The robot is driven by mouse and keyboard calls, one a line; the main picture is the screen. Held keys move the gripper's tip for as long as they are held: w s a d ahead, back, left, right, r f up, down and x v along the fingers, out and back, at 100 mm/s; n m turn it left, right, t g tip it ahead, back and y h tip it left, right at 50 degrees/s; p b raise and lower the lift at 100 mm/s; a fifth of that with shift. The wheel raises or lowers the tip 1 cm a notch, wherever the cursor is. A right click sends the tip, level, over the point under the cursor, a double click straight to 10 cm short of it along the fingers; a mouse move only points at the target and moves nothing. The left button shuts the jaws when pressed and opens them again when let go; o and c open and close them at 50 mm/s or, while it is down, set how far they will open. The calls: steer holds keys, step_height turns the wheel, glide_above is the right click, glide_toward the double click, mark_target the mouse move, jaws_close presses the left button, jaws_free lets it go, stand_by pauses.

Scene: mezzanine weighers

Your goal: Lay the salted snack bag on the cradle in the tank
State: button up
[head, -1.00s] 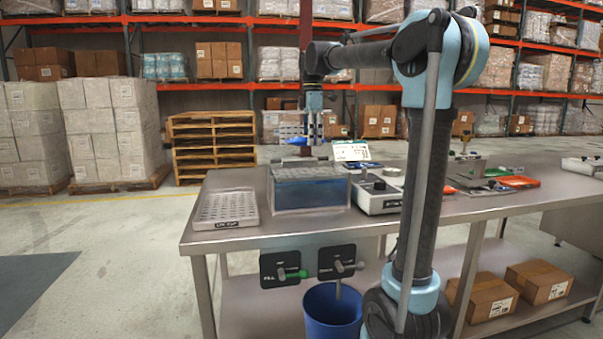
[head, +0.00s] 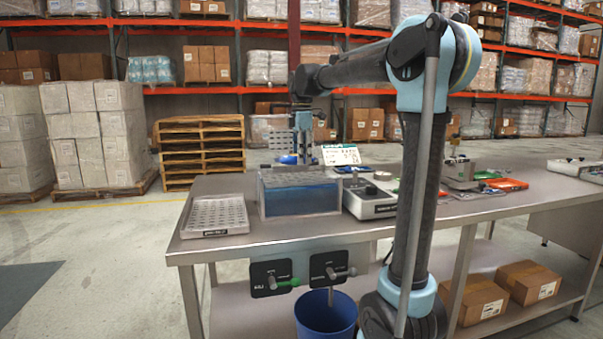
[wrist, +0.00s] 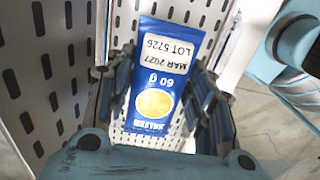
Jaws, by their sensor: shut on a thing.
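My gripper (head: 303,152) is shut on the salted snack bag (wrist: 158,85), a blue packet with a yellow round picture and a white label reading "MAR 2027 LOT 5726", "60 g". In the wrist view the bag stands out between the fingers. In the head view only a little of the blue bag (head: 288,159) shows. The tank (head: 300,197) is a clear box of blue liquid on the bench, and the gripper appears just above its far side. I cannot make out the cradle in the tank for certain.
A perforated tray (head: 214,216) lies left of the tank on the steel bench (head: 250,238). A grey box with a knob (head: 370,203) stands right of it, with a sign (head: 340,154) behind. Slotted white panels (wrist: 62,60) are close beside the gripper in the wrist view.

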mark_target(302, 177)
steer(key=shift+f, duration=2.45)
steer(key=shift+f, duration=0.1)
steer(key=o, duration=0.8)
steer(key=shift+c, duration=0.2)
step_height(302, 177, up, 12)
steer(key=shift+w+r, duration=0.1)
steer(key=s+d+f+m, duration=0.6)
steer(key=s+d+f, duration=0.1)
steer(key=s+d, duration=0.15)
steer(key=s+d+f+m, duration=0.4)
steer(key=s+f, duration=0.3)
steer(key=f, duration=0.3)
steer(key=s+d+f+m+t, duration=0.1)
steer(key=s+d+f+m, duration=0.3)
steer(key=s+f+m, duration=0.2)
steer(key=s+d+f+m+t, duration=0.1)
steer(key=s+d+f+m, duration=0.4)
steer(key=s+f, duration=0.5)
step_height(302, 177, down, 4)
steer(key=shift+s+r, duration=0.2)
steer(key=shift+s, duration=0.05)
